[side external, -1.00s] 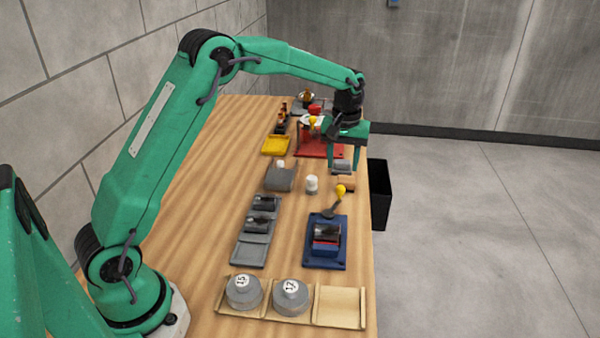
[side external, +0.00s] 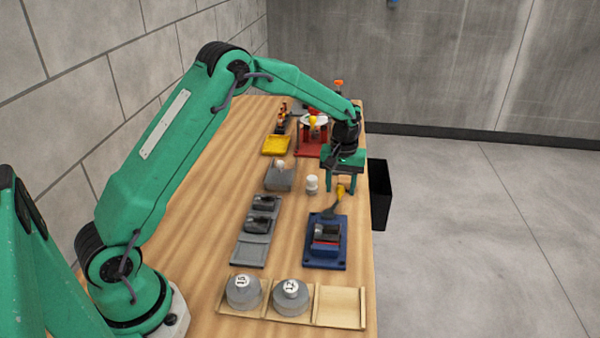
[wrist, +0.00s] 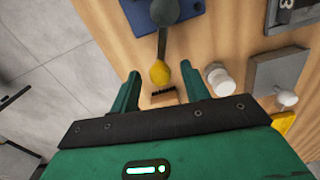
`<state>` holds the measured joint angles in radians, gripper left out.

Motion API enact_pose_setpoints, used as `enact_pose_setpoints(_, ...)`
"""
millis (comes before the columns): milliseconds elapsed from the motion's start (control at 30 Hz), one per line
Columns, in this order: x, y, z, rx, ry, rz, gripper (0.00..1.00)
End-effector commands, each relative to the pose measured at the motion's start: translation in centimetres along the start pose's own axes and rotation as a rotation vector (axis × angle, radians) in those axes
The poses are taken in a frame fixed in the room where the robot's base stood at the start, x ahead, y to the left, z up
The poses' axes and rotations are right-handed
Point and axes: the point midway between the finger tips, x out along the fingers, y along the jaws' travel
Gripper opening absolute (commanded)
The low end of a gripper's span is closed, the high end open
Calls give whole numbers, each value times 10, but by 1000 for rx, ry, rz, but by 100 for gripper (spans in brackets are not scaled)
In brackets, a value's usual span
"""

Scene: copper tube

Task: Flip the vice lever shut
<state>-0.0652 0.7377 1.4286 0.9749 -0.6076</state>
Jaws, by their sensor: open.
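The blue vice (side external: 326,252) sits near the right side of the table, with a dark cylindrical part on it. Its grey lever (side external: 331,209) slants up and back, ending in a yellow knob (side external: 340,191). In the wrist view the lever (wrist: 162,43) runs down from the blue base (wrist: 191,8), and its knob (wrist: 159,73) appears between my fingertips. My gripper (side external: 341,188) is open, pointing down around the knob's place; it also shows in the wrist view (wrist: 160,76). I cannot tell whether a finger touches the knob.
A white cylinder (side external: 312,184) stands just left of my gripper. A grey block (side external: 278,178) and a grey tray (side external: 250,250) lie farther left. A red fixture (side external: 308,148) stands behind. A wooden tray with grey weights (side external: 341,306) is in front. A black bin (side external: 380,195) is beyond the right edge.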

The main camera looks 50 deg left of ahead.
Motion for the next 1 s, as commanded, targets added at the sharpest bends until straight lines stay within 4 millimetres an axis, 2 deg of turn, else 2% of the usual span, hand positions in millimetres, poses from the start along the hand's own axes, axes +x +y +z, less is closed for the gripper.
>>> enact_pose_setpoints(233,1,0,0,0,0,0,46)
enact_pose_setpoints(267,1,0,0,0,0,0,42)
enact_pose_setpoints(467,1,0,0,0,0,0,3)
enact_pose_setpoints(500,1,0,0,0,0,0,0)
enact_pose_setpoints(767,0,-2,-1,-25,0,0,0)
enact_pose_setpoints(1000,0,-11,-3,-170,0,0,0)
